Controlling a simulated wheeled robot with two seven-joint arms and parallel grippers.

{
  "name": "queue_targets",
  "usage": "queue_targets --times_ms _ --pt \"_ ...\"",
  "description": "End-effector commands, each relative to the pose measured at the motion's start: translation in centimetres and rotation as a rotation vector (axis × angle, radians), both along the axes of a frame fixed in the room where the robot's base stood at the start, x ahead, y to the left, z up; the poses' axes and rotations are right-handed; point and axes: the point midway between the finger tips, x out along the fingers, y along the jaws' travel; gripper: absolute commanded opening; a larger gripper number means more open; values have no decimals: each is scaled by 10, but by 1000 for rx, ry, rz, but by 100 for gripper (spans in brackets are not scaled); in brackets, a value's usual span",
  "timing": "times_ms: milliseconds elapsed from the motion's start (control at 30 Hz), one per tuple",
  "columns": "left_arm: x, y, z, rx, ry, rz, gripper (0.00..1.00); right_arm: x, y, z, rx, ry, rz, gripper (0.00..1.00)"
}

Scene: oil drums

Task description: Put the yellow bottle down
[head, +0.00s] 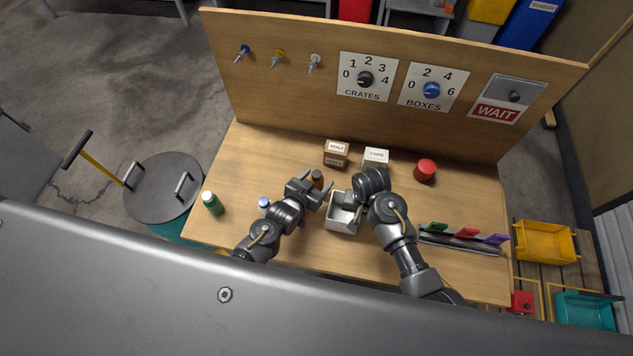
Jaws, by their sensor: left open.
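The yellow bottle (317,179), with a dark top, stands on the wooden table near its middle, partly hidden by my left gripper. My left gripper (318,187) is open, with its fingers around or right beside the bottle; I cannot tell whether they touch it. My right gripper (354,211) is over the right side of a small grey bin (338,224). Its fingers are mostly hidden by its own wrist, so I cannot see whether it is open.
A brown box (336,153) and a white box (376,158) stand behind the grippers. A red can (425,170) stands right, a green bottle (212,203) far left. A blue-capped bottle (263,204) is beside my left arm. A backboard (300,95) closes the rear.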

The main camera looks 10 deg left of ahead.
Motion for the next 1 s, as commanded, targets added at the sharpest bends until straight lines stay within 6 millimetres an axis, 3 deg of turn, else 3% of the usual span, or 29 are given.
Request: queue_targets --times_ms 67,500,767,1000 --pt "0 0 0 0 0 0 65 0 0 0 0 0 0 0" --pt "0 0 1 0 -1 0 11 0 0 0 0 0 0 0" --pt "0 0 7 -1 -4 0 11 0 0 0 0 0 0 0" --pt "0 0 48 -2 -6 0 11 0 0 0 0 0 0 0"
